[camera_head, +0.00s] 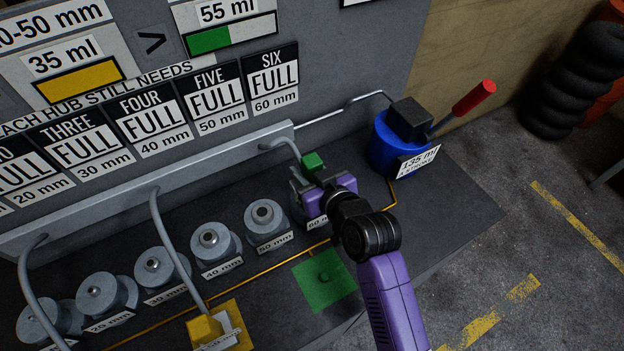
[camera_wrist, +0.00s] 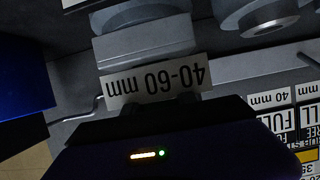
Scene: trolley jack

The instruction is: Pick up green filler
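The green filler (camera_head: 313,162) shows as a small green block at the end of a grey hose, near the hub at the right end of the row. My gripper (camera_head: 322,184) is right in front of it and hides its lower part. In the wrist view a white 40-60 mm label (camera_wrist: 153,80) appears upside down just ahead of my gripper, in front of a grey body. The jaws are dark and partly hidden there, so I cannot tell whether they grip anything.
Several grey hubs stand in a row, including the 50 mm one (camera_head: 265,217). The yellow filler (camera_head: 206,328) is on its yellow pad at the front. A blue bucket (camera_head: 385,150) with a red-handled lever (camera_head: 474,97) stands behind right. Hoses arch over the hubs.

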